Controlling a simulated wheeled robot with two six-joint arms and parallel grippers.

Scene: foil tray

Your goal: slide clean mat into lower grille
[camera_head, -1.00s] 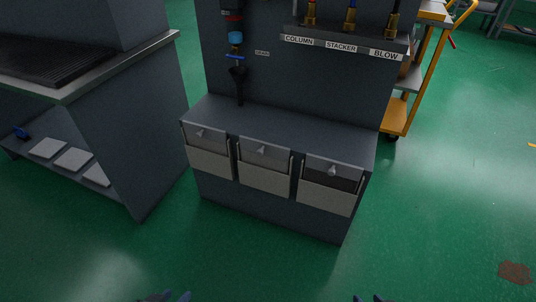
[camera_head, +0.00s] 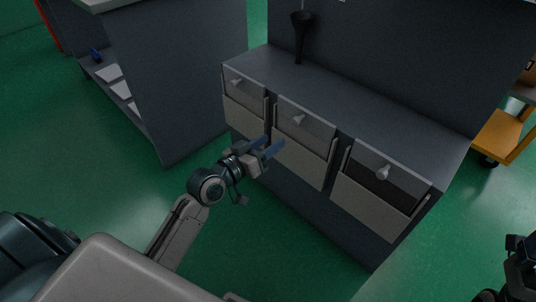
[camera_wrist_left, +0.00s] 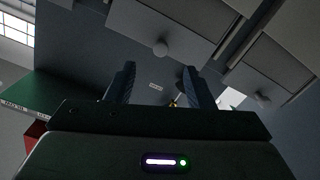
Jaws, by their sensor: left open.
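The dark grey cabinet front (camera_head: 300,190) holds three units side by side, each with a knobbed upper panel and a paler lower panel. The right unit shows a dark gap (camera_head: 378,185) between them. I cannot tell which part is the lower grille. Pale flat pieces (camera_head: 120,90), possibly mats, lie on a low shelf at the left. My left gripper (camera_head: 275,141) is open and looks empty, in front of the left and middle units. Its spread fingers also show in the left wrist view (camera_wrist_left: 158,85), with a knob (camera_wrist_left: 160,48) beyond. My right gripper's fingers are not visible.
A bench (camera_head: 185,70) stands left of the cabinet. A dark funnel-shaped tool (camera_head: 301,38) stands on the cabinet top. An orange trolley (camera_head: 498,137) is at the right. Green floor (camera_head: 300,265) is free in front of the cabinet.

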